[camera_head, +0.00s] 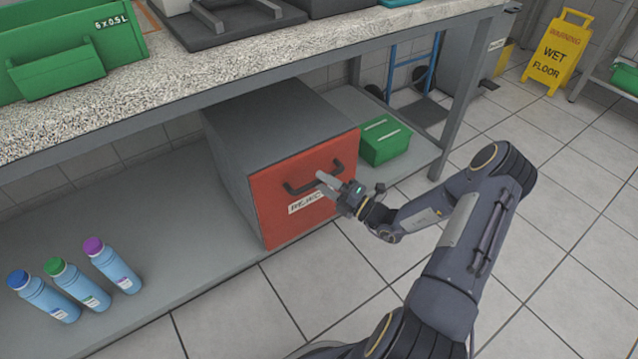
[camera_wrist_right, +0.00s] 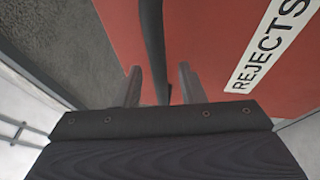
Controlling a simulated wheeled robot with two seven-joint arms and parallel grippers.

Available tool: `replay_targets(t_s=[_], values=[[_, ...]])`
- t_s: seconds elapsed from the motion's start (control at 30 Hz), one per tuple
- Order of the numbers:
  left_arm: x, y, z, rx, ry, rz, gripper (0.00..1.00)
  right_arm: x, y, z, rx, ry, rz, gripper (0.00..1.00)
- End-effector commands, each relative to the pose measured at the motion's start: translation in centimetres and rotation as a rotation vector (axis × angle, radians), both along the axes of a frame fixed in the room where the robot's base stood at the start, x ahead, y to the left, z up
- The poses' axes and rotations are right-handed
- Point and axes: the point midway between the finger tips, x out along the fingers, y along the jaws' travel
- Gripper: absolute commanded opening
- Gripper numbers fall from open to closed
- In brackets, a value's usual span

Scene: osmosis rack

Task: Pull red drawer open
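The red drawer (camera_head: 275,215) is the front of a grey cabinet on the lower shelf and looks shut, flush with the cabinet. Its front also shows in the right wrist view (camera_wrist_right: 215,50). It has a dark bar handle (camera_head: 298,188) and a white label reading "REJECTS" (camera_wrist_right: 272,42), partly hidden by my gripper in the head view. My right gripper (camera_head: 325,180) is at the handle. In the right wrist view its two fingers (camera_wrist_right: 160,85) stand apart, with the handle bar (camera_wrist_right: 153,40) between them; gaps show on both sides. My left gripper is not in view.
A green box (camera_head: 385,140) sits right of the cabinet on the shelf (camera_head: 180,285). The speckled worktop (camera_head: 250,55) overhangs the cabinet. The tiled floor (camera_head: 270,310) before the drawer is clear except for my arm.

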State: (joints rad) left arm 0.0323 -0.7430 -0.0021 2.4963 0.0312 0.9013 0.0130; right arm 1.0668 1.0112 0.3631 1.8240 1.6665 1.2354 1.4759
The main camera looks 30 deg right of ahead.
Motion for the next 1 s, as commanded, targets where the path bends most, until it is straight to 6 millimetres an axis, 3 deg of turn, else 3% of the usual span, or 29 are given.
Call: replay_targets(t_s=[0.17, 0.43, 0.73, 1.0], values=[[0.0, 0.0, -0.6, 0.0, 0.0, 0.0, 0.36, 1.32, 0.72, 0.21, -0.001, 0.0, 0.001, 0.36], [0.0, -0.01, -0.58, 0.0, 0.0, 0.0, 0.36, 1.53, 0.82, 0.36, -0.002, 0.0, 0.001, 0.36], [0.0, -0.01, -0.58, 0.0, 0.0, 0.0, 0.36, 1.5, 0.81, 0.34, -0.002, 0.0, 0.001, 0.0], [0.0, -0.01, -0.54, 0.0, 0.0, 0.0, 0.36, 1.46, 0.81, 0.34, -0.002, 0.0, 0.001, 0.0]])
